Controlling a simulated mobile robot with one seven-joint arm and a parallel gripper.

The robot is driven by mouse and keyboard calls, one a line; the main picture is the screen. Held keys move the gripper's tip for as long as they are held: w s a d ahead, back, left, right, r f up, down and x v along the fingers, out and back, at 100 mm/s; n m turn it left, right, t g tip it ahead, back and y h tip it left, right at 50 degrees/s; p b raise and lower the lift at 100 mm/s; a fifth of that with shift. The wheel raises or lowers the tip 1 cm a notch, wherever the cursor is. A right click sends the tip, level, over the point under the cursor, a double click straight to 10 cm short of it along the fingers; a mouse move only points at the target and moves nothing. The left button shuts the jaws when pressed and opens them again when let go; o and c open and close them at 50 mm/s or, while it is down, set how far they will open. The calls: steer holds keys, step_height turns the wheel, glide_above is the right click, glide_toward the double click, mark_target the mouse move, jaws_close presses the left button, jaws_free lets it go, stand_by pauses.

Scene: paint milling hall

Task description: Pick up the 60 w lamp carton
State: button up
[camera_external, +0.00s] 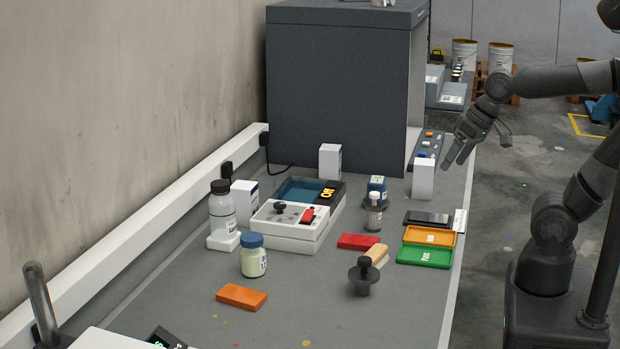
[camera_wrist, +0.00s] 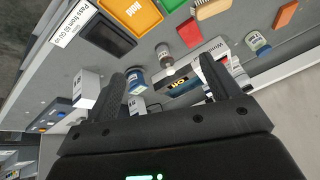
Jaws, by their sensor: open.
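Three white cartons stand on the grey bench, and I cannot read which one is marked 60 W. One carton (camera_external: 423,180) is at the right edge; it seems to be the carton (camera_wrist: 86,86) left of my fingers in the wrist view. A second carton (camera_external: 330,161) stands before the dark cabinet, and a white box (camera_wrist: 138,106) shows between my fingers in the wrist view. A third carton (camera_external: 244,203) is by the wall, partly hidden by a bottle. My gripper (camera_external: 470,160) is open and empty, above and right of the right-edge carton; its fingers also show in the wrist view (camera_wrist: 160,75).
A dark cabinet (camera_external: 335,85) fills the back. A button panel (camera_external: 428,146) is behind the right-edge carton. Orange (camera_external: 430,237) and green (camera_external: 424,257) trays, a blue-capped jar (camera_external: 254,257), a grey-lidded bottle (camera_external: 222,212) and a black-knobbed weight (camera_external: 363,277) stand nearer. The front bench is mostly clear.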

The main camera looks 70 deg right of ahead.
steer(key=w+d+m, duration=0.5)
steer(key=d+m, duration=0.3)
steer(key=m, duration=2.3)
glide_toward(425, 161)
steer(key=a+f, duration=0.1)
steer(key=shift+g, duration=0.4)
steer(key=x, duration=0.5)
steer(key=shift+w+d, duration=0.15)
steer(key=shift+w, duration=0.1)
steer(key=shift+w+x, duration=0.2)
steer(key=shift+x, duration=3)
steer(key=shift+d+r, duration=0.1)
steer(key=shift+c, duration=0.4)
steer(key=c, duration=1)
steer(key=shift+r, duration=0.15)
